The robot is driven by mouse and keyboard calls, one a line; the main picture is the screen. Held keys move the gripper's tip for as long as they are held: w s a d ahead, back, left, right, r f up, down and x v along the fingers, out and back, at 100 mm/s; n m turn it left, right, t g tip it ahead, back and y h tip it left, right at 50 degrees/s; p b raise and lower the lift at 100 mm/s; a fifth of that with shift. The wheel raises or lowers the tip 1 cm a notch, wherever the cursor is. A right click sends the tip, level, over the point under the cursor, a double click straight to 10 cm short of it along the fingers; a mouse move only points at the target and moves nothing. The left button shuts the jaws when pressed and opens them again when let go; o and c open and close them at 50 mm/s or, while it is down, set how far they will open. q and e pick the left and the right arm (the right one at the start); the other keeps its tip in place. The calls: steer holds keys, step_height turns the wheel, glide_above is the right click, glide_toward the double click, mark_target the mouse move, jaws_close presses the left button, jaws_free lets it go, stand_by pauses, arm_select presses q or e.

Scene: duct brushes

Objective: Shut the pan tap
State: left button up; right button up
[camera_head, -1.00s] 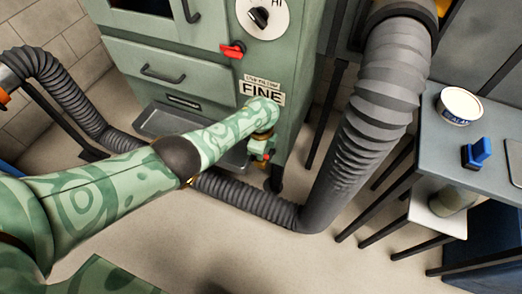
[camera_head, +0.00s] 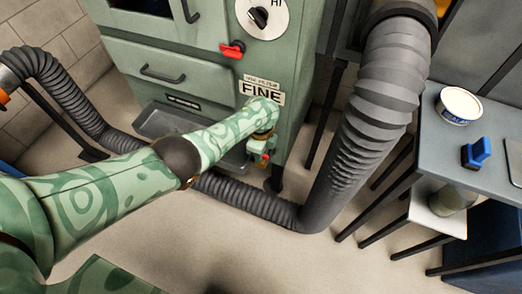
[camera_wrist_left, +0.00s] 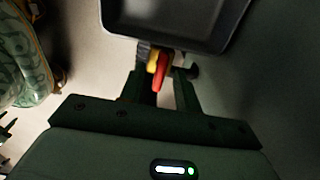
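The pan tap (camera_wrist_left: 158,70) has a red lever and a yellow part. In the left wrist view it sits at the near edge of the dark pan (camera_wrist_left: 182,42). My left gripper (camera_wrist_left: 158,82) is open, with one finger on each side of the red lever and visible gaps to it. In the head view the pan (camera_head: 160,124) juts out below the green cabinet's drawers, partly hidden by my left arm. A small red spot of the tap (camera_head: 265,157) shows by my left gripper (camera_head: 262,148). My right gripper is in neither view.
The green cabinet (camera_head: 210,80) carries another red lever (camera_head: 232,49), a dial (camera_head: 262,17) and a FINE label (camera_head: 262,91). A ribbed grey duct (camera_head: 370,110) runs down and along the floor. A table (camera_head: 440,130) at right holds a white tub (camera_head: 460,105) and a blue object (camera_head: 476,153).

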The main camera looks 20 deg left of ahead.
arm_select(q)
steer(key=shift+r, duration=0.1)
